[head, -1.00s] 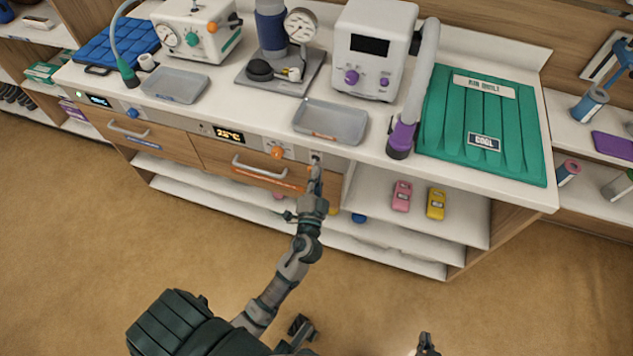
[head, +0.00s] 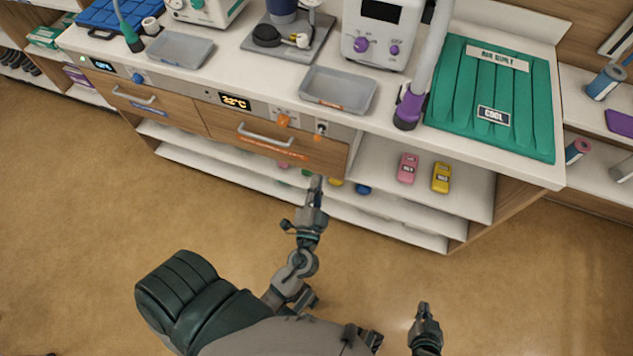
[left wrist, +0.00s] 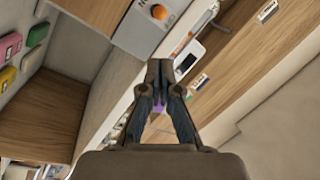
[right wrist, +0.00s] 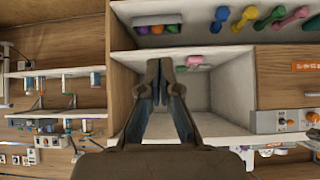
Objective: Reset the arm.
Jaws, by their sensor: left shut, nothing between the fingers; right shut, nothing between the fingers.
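My left arm reaches up from the bottom of the head view. Its gripper (head: 315,185) is shut and empty, in front of the cabinet and below the panel with the orange knob (head: 284,121) and small switch (head: 320,129). The left wrist view also shows this gripper (left wrist: 159,68) with its fingers together. My right gripper (head: 424,310) is shut and empty, low over the floor at the right. It also shows shut in the right wrist view (right wrist: 159,68), in front of an open shelf bay.
The white counter (head: 235,75) holds grey trays (head: 338,95), a white machine (head: 374,35) and a green quilt (head: 490,100). Drawers with handles (head: 265,136) sit below. Pink (head: 407,168) and yellow (head: 441,178) items lie on the open shelf. The floor before the cabinet is clear.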

